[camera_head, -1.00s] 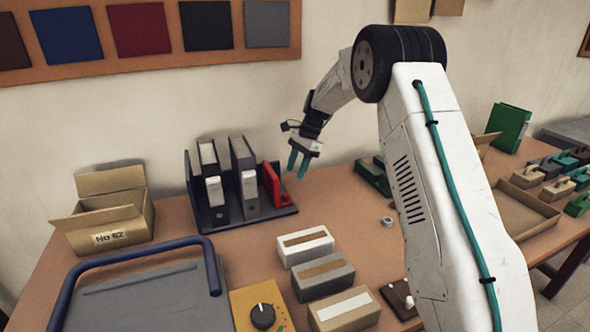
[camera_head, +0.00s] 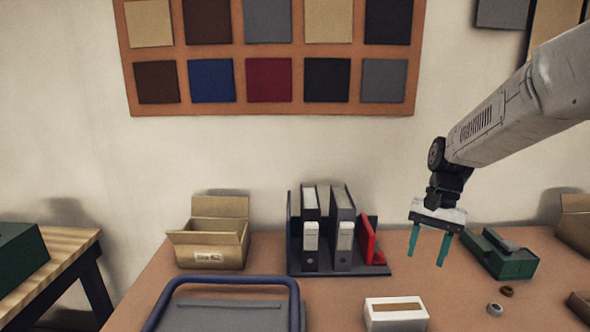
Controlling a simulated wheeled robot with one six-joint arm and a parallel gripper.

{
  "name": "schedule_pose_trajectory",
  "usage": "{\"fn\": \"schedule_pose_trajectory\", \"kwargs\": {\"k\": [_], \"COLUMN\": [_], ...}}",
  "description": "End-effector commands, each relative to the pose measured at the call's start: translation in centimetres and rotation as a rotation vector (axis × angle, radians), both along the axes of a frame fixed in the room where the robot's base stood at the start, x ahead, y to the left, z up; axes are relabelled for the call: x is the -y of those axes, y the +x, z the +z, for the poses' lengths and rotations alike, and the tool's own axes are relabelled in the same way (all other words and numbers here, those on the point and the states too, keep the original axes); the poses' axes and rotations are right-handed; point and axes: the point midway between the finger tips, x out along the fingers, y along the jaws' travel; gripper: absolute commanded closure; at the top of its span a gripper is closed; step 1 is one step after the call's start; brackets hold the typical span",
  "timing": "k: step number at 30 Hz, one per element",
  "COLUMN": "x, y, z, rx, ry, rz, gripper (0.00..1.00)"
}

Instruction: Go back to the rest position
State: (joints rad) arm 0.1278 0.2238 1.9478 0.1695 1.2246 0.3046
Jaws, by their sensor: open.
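My gripper (camera_head: 428,248) hangs from my white arm at the right of the view. Its two teal fingers point down and stand apart, with nothing between them. It is above the table (camera_head: 260,258), to the right of a binder rack (camera_head: 294,262) and to the left of a dark green box-like device (camera_head: 507,262). The arm reaches in from the upper right edge. Its base is out of view.
In front are a blue-handled grey device (camera_head: 225,315), a white box (camera_head: 396,312) and small rings (camera_head: 494,309). A swatch board (camera_head: 270,54) hangs behind.

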Motion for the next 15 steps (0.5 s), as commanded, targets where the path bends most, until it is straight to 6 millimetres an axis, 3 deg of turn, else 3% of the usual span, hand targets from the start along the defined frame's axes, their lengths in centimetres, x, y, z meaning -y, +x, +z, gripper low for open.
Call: {"fn": "schedule_pose_trajectory", "kwargs": {"k": [1, 6, 15], "x": [-0.3, -1.1, -1.8], "y": [-2.4, -9.7, -21.5], "z": [1.4, 4.1, 5.8], "rx": [0.020, 0.075, 0.186], "ry": [-0.008, -0.033, -0.093], "rz": [0.054, 0.222, 0.438], "gripper": [0.53, 0.53, 0.53]}}
